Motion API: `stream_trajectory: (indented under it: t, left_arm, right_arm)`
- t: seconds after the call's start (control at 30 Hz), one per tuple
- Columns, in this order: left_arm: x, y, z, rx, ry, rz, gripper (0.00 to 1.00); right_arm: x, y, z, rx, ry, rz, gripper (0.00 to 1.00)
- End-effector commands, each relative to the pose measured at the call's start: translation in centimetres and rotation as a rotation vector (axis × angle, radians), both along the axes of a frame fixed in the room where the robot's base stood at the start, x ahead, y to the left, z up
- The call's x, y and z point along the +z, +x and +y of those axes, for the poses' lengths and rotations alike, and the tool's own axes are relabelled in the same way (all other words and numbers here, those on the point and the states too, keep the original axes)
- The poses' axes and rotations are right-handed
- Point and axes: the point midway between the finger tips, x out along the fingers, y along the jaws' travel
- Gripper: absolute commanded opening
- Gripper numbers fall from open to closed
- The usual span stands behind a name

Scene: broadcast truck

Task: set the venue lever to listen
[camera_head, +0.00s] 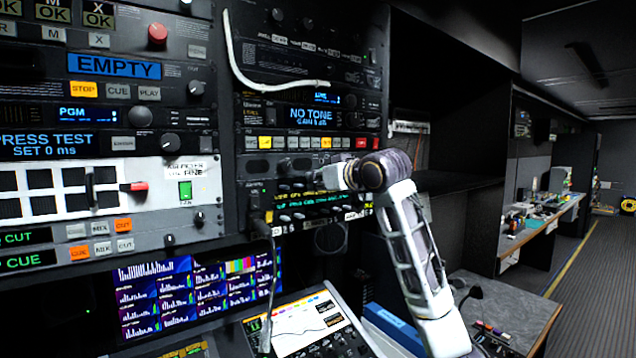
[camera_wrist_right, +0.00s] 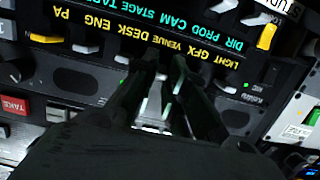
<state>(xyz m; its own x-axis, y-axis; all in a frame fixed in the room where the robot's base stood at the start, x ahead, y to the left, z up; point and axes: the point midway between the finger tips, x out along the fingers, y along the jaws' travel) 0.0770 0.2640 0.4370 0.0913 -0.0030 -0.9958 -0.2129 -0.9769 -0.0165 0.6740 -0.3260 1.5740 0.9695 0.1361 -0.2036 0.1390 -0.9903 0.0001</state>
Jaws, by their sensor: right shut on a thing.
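The intercom panel shows in the right wrist view, upside down, with a yellow label row (camera_wrist_right: 130,32) reading LIGHT, GFX, VENUE, DESK, ENG, PA. My right gripper (camera_wrist_right: 168,68) is shut at that row, its fingertips close to the VENUE and DESK labels. The venue lever is hidden between the dark fingers, so its position cannot be read. In the head view my right gripper (camera_head: 318,178) reaches left to the panel (camera_head: 290,215), and its fingertips are hard to make out. My left gripper is not in view.
Other small levers stand close by on the panel, including a yellow one (camera_wrist_right: 267,37) and a white one (camera_wrist_right: 85,48). A red TAKE button (camera_wrist_right: 14,105) is at the left. A cable (camera_head: 272,270) hangs below the panel in the head view. A sloped console (camera_head: 300,325) lies underneath.

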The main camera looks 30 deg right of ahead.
Motion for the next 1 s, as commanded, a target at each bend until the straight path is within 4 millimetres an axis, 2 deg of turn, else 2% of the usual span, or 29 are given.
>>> stream_trajectory:
  t: [0.5, 1.0]
  left_arm:
    - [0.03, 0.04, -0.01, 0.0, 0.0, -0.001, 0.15]
    - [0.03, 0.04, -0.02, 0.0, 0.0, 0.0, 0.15]
  right_arm:
    - [1.1, 0.32, -0.02, -0.002, -0.027, 0.198, 0.0]
    - [1.21, 0.43, 0.03, -0.001, -0.035, 0.252, 0.0]
